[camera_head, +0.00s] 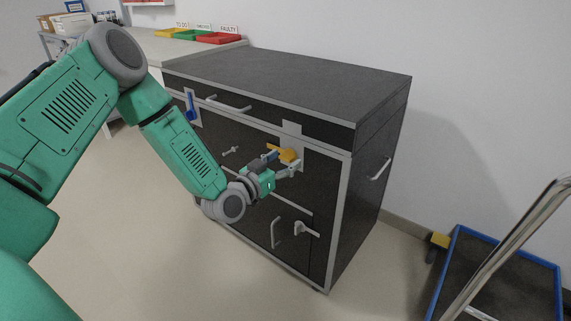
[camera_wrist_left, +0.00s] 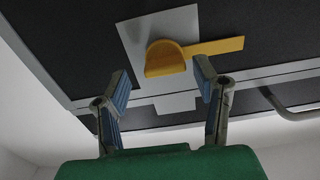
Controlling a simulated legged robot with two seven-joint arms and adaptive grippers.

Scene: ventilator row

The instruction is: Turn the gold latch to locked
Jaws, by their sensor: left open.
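The gold latch (camera_head: 289,155) sits on a light grey plate at the upper right of the dark cabinet's front. In the left wrist view the latch (camera_wrist_left: 166,59) has a rounded hub, and its flat arm (camera_wrist_left: 215,46) points to the right. My left gripper (camera_head: 283,164) is at the latch in the head view. In the left wrist view its two fingers (camera_wrist_left: 163,85) are spread apart, with the latch hub ahead of and between the fingertips. Nothing is held, and I cannot tell whether a finger touches the latch. My right gripper is not in view.
The cabinet (camera_head: 290,80) also carries a blue latch (camera_head: 191,105), a grey latch (camera_head: 304,228) and several bar handles. A bench with yellow, green and red trays (camera_head: 219,38) stands behind. A blue-edged cart (camera_head: 500,270) is at the right. Floor is clear before the cabinet.

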